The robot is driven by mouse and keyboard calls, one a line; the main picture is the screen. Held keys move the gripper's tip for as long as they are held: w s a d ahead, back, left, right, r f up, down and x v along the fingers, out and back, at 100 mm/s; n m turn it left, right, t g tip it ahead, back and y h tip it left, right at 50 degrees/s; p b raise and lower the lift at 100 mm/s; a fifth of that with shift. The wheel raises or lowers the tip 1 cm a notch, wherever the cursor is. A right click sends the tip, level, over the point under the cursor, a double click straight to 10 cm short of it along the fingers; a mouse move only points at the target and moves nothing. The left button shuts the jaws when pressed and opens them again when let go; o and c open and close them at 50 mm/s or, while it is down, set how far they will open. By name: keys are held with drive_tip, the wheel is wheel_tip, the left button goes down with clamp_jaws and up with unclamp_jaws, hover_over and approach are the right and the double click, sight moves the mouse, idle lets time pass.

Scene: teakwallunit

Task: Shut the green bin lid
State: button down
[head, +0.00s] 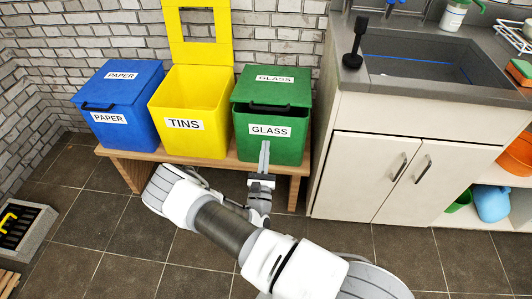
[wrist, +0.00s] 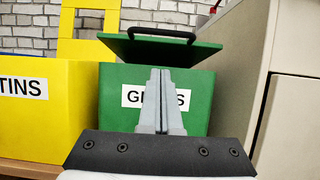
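The green bin (head: 285,150) labelled GLASS stands at the right end of a low wooden bench. Its green lid (head: 245,90) is partly open: a dark gap shows under its front edge, around the black handle. In the wrist view the lid (wrist: 160,50) sits tilted above the green bin front (wrist: 200,88), with the handle (wrist: 161,34) on top. My gripper (head: 265,144) is in front of the bin, below the lid edge. Its fingers (wrist: 160,72) are together with nothing between them, covering part of the GLASS label. Whether they touch the bin front I cannot tell.
The yellow TINS bin (head: 190,110), its lid (head: 222,38) standing upright, is left of the green bin. The blue PAPER bin (head: 125,100) is shut. A sink cabinet (head: 370,160) stands close on the right. Open tiled floor (head: 110,235) lies in front.

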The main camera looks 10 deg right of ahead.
drive_tip(key=w+d+r+b, duration=0.1)
drive_tip(key=w+d+r, duration=0.1)
drive_tip(key=w+r, duration=0.4)
drive_tip(key=shift+w+d+b, duration=0.15)
drive_tip(key=shift+w+b, duration=0.1)
drive_tip(key=shift+b, duration=0.05)
drive_tip(key=shift+r, duration=0.15)
wheel_tip(320, 180, up, 3)
drive_tip(key=p, duration=0.3)
drive_tip(key=shift+w+f, duration=0.1)
drive_tip(key=shift+f, duration=0.1)
